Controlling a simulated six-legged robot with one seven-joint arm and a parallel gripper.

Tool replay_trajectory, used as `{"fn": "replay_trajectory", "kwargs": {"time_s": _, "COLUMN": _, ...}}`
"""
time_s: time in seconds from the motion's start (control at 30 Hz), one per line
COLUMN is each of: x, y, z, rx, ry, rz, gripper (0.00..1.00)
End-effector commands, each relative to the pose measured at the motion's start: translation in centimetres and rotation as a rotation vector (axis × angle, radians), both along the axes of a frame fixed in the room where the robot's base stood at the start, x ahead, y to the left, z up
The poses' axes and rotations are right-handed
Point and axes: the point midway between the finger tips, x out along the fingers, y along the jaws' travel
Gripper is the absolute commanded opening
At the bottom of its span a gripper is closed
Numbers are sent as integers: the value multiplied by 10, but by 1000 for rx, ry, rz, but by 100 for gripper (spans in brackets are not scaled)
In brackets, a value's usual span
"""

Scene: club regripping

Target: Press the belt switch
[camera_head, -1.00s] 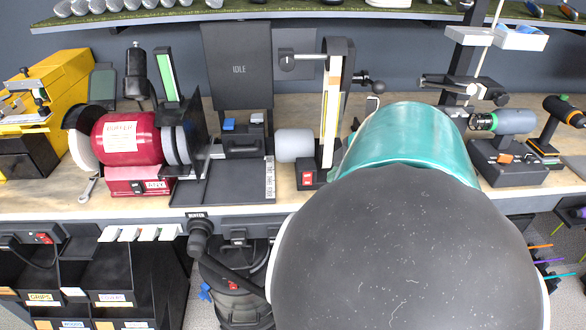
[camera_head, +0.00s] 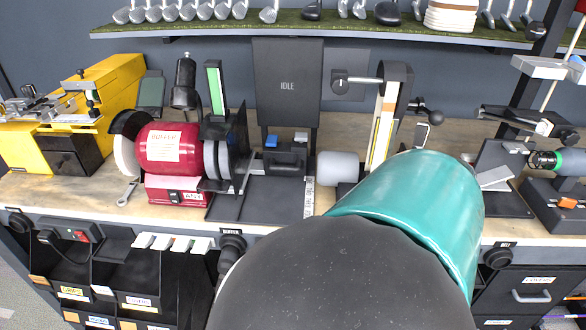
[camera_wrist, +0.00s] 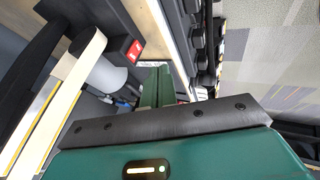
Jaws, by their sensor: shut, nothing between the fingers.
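The belt sander (camera_head: 386,125) stands upright on the bench, with a tall pale belt and a grey drum (camera_head: 338,168) at its left. Its red switch (camera_wrist: 135,50) shows in the wrist view on a dark base beside the drum. In the head view my arm hides this switch. My gripper (camera_wrist: 160,76) shows in the wrist view with its green fingers shut and empty. The fingertips are to the lower right of the switch in that view and look apart from it. In the head view my gripper is hidden behind my teal arm link.
A red buffer (camera_head: 168,150) with its own switch stands at the left. A black stand marked IDLE (camera_head: 287,85) is between it and the sander. Black knobs (camera_head: 232,245) sit along the bench's front edge (camera_head: 130,212). A club shelf (camera_head: 300,22) runs above.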

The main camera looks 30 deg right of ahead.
Motion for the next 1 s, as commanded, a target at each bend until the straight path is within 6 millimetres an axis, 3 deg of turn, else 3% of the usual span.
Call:
{"fn": "replay_trajectory", "kwargs": {"time_s": 0.67, "x": 57, "y": 3, "z": -79, "rx": 7, "ry": -2, "rz": -2, "gripper": 0}}
{"fn": "replay_trajectory", "kwargs": {"time_s": 1.0, "x": 84, "y": -13, "z": -83, "rx": 4, "ry": -2, "rz": 2, "gripper": 0}}
